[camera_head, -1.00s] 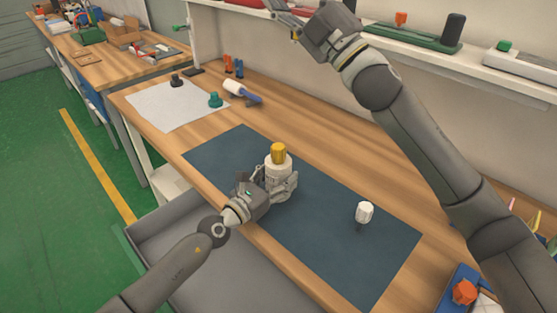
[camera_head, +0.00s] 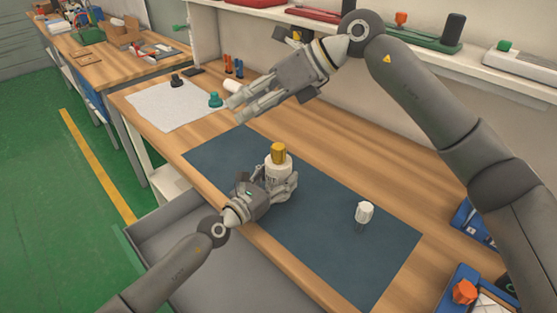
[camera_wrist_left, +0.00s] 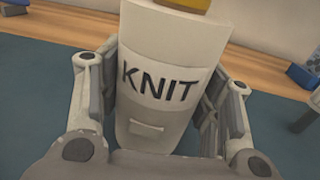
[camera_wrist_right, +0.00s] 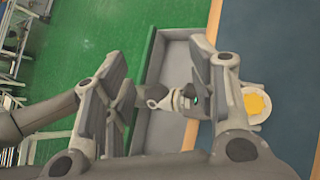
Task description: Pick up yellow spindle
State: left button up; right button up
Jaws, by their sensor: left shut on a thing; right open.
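The yellow spindle (camera_head: 278,152) is a short ribbed cylinder standing on a white body labelled KNIT (camera_wrist_left: 160,85), over the dark blue mat (camera_head: 330,200). My left gripper (camera_head: 268,183) is shut around the white body from its near side; its fingers flank the body in the left wrist view. My right gripper (camera_head: 238,102) is open and empty, above and to the left of the spindle in the head view. In the right wrist view, the yellow top (camera_wrist_right: 256,103) shows to the right, outside the open fingers. The body's base is partly hidden.
A small white-headed piece (camera_head: 364,211) stands on the mat at right. A white sheet (camera_head: 165,108) with dark and teal pieces (camera_head: 215,99) lies at far left. A shelf (camera_head: 480,75) runs along the back. A blue bin (camera_head: 455,300) is at the lower right.

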aim_at(279, 147)
jog(key=w+d+f+t+h, duration=0.1)
jog(key=w+d+f+h, duration=0.15)
jog(key=d, duration=0.25)
jog(key=w+d+f+h, duration=0.1)
jog(key=d+f+h, duration=0.2)
jog(key=d+h, duration=0.15)
jog(key=shift+m, duration=0.3)
jog(key=x, duration=0.6)
jog(key=shift+w, duration=0.2)
jog(key=a+f, duration=0.1)
jog(key=f, duration=0.2)
jog(key=w+a+f, duration=0.1)
jog(key=shift+w+a+f, duration=0.1)
jog(key=shift+a+f, duration=0.05)
jog(key=shift+a, duration=0.25)
grip_shut()
